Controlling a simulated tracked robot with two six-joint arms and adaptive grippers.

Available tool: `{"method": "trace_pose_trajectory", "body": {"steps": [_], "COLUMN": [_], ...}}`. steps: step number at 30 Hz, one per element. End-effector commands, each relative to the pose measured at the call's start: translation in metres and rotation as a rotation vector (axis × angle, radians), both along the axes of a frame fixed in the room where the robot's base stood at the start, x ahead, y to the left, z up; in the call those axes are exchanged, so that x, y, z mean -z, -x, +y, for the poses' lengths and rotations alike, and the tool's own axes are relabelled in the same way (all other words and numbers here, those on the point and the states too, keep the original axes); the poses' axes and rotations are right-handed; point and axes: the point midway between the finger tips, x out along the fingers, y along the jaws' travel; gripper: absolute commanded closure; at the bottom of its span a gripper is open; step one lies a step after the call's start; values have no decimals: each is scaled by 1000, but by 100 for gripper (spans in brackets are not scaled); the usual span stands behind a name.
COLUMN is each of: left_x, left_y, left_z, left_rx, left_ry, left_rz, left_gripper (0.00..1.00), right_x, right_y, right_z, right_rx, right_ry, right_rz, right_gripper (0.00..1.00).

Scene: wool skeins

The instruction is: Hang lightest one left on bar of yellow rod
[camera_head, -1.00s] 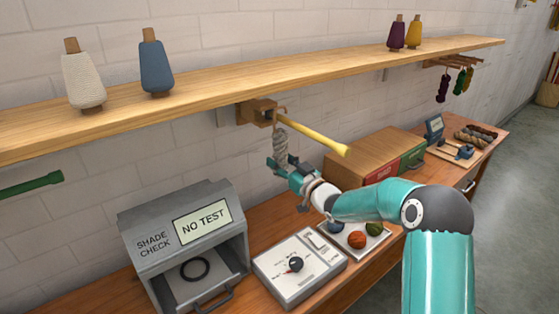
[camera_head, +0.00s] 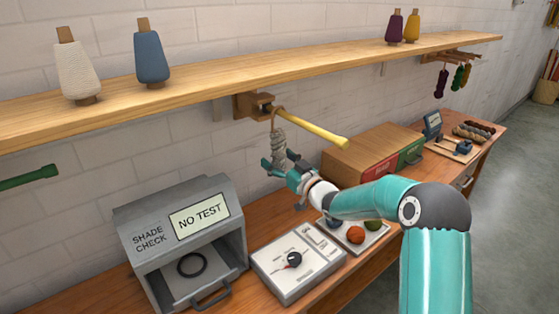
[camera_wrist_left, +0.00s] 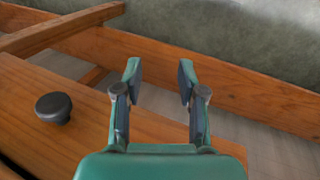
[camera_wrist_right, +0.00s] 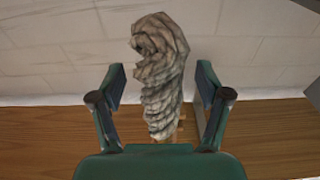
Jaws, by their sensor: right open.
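A pale grey twisted skein (camera_head: 279,144) hangs upright, its brown loop at the yellow rod (camera_head: 313,131) close to the wooden bracket. The loop's exact contact with the rod is hard to tell. My right gripper (camera_head: 279,164) is at the skein's lower part. In the right wrist view the skein (camera_wrist_right: 162,75) stands between the two spread fingers of my right gripper (camera_wrist_right: 160,85), with gaps on both sides. My left gripper (camera_wrist_left: 157,75) is open and empty over the wooden bench in the left wrist view.
Below stand a grey shade-check box (camera_head: 185,240) reading NO TEST, a dial device (camera_head: 297,262), a tray (camera_head: 380,243) of balls and a wooden box (camera_head: 372,150). A green rod (camera_head: 28,176) is at left. The shelf (camera_head: 230,83) runs above the rod.

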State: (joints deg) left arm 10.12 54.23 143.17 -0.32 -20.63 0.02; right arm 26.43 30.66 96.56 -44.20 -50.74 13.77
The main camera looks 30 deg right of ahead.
Motion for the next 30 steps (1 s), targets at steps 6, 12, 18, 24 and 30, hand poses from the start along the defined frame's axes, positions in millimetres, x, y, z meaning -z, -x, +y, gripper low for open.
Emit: {"method": "trace_pose_trajectory", "body": {"steps": [6, 12, 18, 24, 30], "left_x": [-1, -1, 0, 0, 0], "left_y": [0, 0, 0, 0, 0], "left_z": [0, 0, 0, 0, 0], "left_rx": [0, 0, 0, 0, 0], "left_ry": [0, 0, 0, 0, 0], "left_rz": [0, 0, 0, 0, 0], "left_gripper": [60, 60, 60, 60, 60], "right_x": [1, 3, 7, 11, 12], "right_y": [3, 26, 66, 101, 117], "right_z": [-1, -3, -7, -10, -10], "right_rx": [1, 2, 4, 3, 1], "right_ry": [0, 0, -1, 0, 0], "right_rz": [1, 2, 2, 2, 0], "right_gripper": [24, 24, 24, 24, 24]}}
